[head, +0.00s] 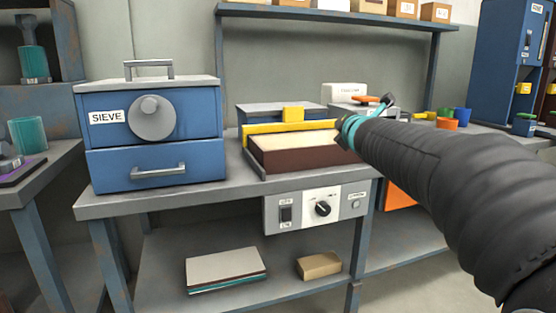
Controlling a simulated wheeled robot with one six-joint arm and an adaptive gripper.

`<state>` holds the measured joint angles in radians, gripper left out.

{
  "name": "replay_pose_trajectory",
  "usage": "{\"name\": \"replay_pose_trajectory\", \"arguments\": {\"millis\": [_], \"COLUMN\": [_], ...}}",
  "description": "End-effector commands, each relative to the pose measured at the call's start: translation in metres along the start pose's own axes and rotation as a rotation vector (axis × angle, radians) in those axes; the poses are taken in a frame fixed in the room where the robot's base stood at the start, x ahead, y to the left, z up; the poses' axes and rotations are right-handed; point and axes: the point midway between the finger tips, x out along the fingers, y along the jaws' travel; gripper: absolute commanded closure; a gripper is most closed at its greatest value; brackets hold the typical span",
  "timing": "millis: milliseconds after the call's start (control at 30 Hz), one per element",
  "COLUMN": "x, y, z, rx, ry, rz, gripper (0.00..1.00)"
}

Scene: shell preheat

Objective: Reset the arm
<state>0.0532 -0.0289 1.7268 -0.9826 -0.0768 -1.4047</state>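My arm, in a dark sleeve, comes in from the right and reaches over the right end of the grey workbench (240,170). Its far end has a teal band beside a brown box-shaped heater (300,158) with a pale top and a yellow edge. My gripper's fingers cannot be made out behind the arm's end. A small dark and teal piece sticks up behind the sleeve; I cannot tell if it is part of my gripper. Whether anything is held does not show.
A blue sieve box (150,135) stands left on the bench. A control panel (316,208) with a switch and knob hangs at its front edge. Small coloured cups (446,123) stand behind my arm. A shelf (330,14) with boxes runs above. Blue dispensers (505,60) stand far right.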

Motion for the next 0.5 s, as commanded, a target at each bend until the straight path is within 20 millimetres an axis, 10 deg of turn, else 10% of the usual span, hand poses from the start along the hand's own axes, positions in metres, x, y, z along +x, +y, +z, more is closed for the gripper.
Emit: {"name": "replay_pose_trajectory", "arguments": {"millis": [267,500], "x": [-0.129,-0.251], "y": [-0.064,-0.119], "z": [-0.021,-0.095], "rx": [0.862,1.553], "ry": [-0.089,-0.229], "rz": [-0.358,-0.709], "gripper": [1.00,1.00]}}
